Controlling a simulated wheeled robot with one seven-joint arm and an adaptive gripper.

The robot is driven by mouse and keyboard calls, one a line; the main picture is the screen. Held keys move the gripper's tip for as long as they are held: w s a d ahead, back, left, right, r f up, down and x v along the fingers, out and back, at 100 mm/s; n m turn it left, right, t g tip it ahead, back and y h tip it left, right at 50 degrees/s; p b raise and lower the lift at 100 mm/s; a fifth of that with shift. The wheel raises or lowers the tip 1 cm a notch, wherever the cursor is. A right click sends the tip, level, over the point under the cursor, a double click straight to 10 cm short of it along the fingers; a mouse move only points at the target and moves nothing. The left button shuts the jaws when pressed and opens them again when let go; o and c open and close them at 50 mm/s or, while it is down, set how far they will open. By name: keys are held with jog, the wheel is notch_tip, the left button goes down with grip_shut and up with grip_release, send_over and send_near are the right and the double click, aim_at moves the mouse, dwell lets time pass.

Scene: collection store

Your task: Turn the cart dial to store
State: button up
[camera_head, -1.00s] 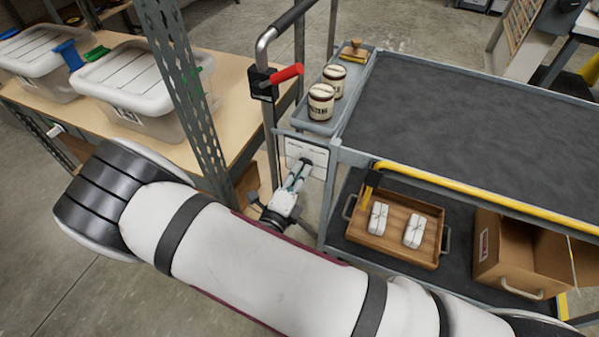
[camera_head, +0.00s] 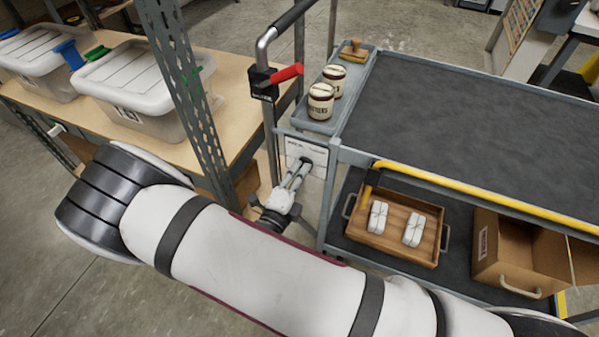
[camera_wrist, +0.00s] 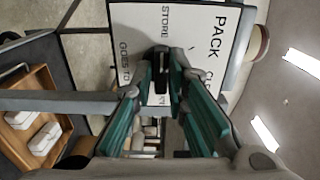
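The cart dial (camera_wrist: 161,60) is a dark knob on a white plate (camera_head: 312,150) at the cart's left end. In the wrist view the plate (camera_wrist: 210,20) looks turned; "STORE", "PACK" and "GOES TO" are readable around the knob. My gripper (camera_head: 301,166) reaches the plate in the head view. In the wrist view my gripper (camera_wrist: 161,75) has its teal-padded fingers on either side of the knob, and it looks shut on it. The fingers hide part of the knob, and I cannot tell clearly which word it points at.
Two labelled jars (camera_head: 321,101) stand on the cart's end tray. A red lever (camera_head: 286,74) is above left of the plate. A wooden tray (camera_head: 374,240) and a cardboard box (camera_head: 497,255) sit on the lower shelf. A shelf post (camera_head: 185,90) stands left.

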jog(key=shift+o, duration=1.1)
jog(key=v, duration=1.2)
